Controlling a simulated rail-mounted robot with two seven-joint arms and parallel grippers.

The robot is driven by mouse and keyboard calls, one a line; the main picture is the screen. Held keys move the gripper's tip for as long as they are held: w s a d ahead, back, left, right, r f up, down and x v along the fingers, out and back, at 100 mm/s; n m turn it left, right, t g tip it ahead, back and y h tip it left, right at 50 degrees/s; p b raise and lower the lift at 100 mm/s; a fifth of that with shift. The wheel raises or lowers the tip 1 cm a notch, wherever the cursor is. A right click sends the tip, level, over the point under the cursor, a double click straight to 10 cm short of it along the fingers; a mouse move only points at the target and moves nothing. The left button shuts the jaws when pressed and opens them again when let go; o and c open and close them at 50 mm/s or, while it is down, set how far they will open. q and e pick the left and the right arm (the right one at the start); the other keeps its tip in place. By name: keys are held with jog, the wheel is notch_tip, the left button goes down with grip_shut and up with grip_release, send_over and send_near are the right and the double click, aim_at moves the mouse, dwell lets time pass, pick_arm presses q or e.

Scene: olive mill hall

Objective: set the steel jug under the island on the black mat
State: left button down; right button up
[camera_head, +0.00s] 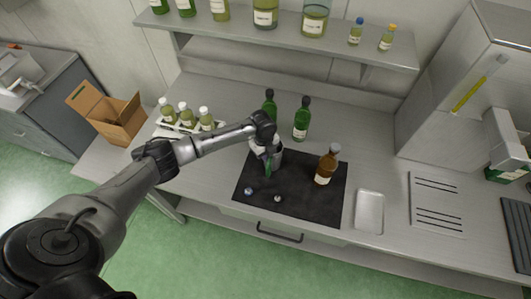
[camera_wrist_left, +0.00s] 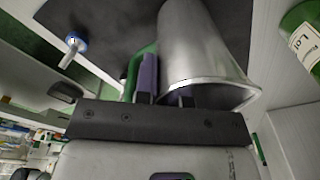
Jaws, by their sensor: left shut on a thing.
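The steel jug (camera_head: 279,157) is a plain grey metal vessel over the far left part of the black mat (camera_head: 310,206). My left gripper (camera_head: 268,163) is shut on it, and my own wrist hides much of it in the head view. In the left wrist view the jug (camera_wrist_left: 205,50) fills the upper middle, its rim close to the gripper, with a green and purple finger (camera_wrist_left: 146,75) against its side. The mat (camera_wrist_left: 95,18) shows behind it. I cannot tell whether the jug's base touches the mat. My right gripper is not in view.
An amber bottle (camera_head: 327,166) stands on the mat's right side. Two small stoppers (camera_head: 249,190) (camera_head: 277,198) lie near its front left. Green bottles (camera_head: 301,120) stand behind the mat. A steel tray (camera_head: 369,210) is to the right, a bottle rack (camera_head: 187,122) to the left.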

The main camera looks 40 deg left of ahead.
pick_arm(q)
jog(key=shift+f, duration=0.1)
jog(key=c, duration=1.2)
grip_release()
jog(key=r, duration=0.8)
jog(key=a+r+b, duration=0.1)
jog(key=r, duration=0.3)
jog(key=shift+r, duration=0.1)
jog(key=s+d+f+n+t+h, duration=0.1)
jog(key=s+d+f+n, duration=0.2)
jog(key=s+d+f, duration=0.35)
jog(key=s+d+f+n+t, duration=0.1)
jog(key=s+d+f+n, duration=0.25)
jog(key=s+d, duration=0.65)
jog(key=s+a+r+n+t+y, duration=0.1)
jog(key=s+r+n, duration=0.1)
jog(key=s+n, duration=0.9)
jog(key=s, duration=0.3)
jog(key=shift+s+a+r+t+y, duration=0.3)
jog(key=shift+s+r, duration=0.05)
jog(key=shift+r, duration=0.05)
